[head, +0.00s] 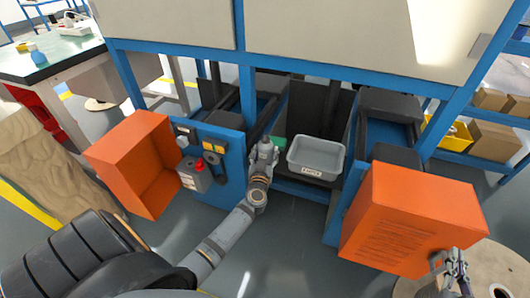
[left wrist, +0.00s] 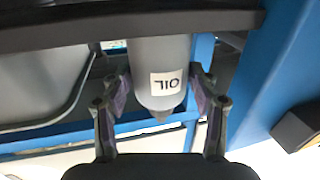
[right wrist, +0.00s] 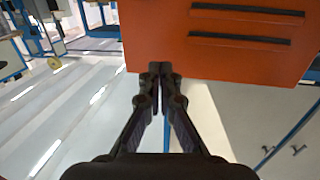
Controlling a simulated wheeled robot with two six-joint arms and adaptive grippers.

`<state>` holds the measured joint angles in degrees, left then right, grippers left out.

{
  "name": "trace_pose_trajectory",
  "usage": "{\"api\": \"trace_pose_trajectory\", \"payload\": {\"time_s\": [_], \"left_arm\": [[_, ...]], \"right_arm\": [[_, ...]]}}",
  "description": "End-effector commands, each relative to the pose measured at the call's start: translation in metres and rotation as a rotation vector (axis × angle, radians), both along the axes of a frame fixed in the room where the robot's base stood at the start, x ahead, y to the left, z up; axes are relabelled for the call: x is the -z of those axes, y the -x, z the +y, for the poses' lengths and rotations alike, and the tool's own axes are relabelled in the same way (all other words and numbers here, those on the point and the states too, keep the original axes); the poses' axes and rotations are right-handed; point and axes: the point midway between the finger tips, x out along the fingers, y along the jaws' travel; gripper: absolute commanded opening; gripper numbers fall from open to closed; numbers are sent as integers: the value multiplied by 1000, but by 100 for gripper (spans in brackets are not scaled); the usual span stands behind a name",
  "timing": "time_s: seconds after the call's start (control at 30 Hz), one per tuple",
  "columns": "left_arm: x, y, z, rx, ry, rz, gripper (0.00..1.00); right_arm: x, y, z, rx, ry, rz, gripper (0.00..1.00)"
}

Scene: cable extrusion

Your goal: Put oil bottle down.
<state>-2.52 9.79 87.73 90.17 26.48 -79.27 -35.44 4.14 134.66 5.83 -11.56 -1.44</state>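The grey oil bottle (left wrist: 160,60) has a white label reading OIL, upside down in the left wrist view, and its narrow tip points to the picture's bottom. My left gripper (left wrist: 162,92) has a finger on each side of it, with the pads seeming to touch its sides. A dark bar (left wrist: 60,30) hides the bottle's far end, so I cannot tell whether it rests on anything. In the head view my left gripper (head: 263,148) is just left of the grey bin. My right gripper (right wrist: 160,72) is shut and empty, by the right orange box (right wrist: 210,40).
The grey bin (head: 316,157) stands on the low shelf. Two orange boxes flank the opening, one at left (head: 140,162) and one at right (head: 412,220). A control panel with a red button (head: 198,164) is left of my left gripper. Blue frame posts (head: 246,95) stand close by.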

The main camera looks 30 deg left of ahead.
Motion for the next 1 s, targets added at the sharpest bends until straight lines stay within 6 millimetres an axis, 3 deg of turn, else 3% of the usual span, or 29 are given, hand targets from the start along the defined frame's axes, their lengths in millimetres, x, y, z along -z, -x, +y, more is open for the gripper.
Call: {"api": "trace_pose_trajectory", "payload": {"time_s": [0.1,0.47,0.77,1.0], "left_arm": [[0,0,0,0,0,0,77],[-3,0,0,0,1,0,77],[-3,21,-11,1,1,3,77],[-3,44,-22,0,3,1,77]], "right_arm": [[0,0,0,0,0,1,0],[1,0,0,-1,-1,9,0],[75,26,3,-12,-5,309,0],[133,64,6,-27,-15,573,0]]}}
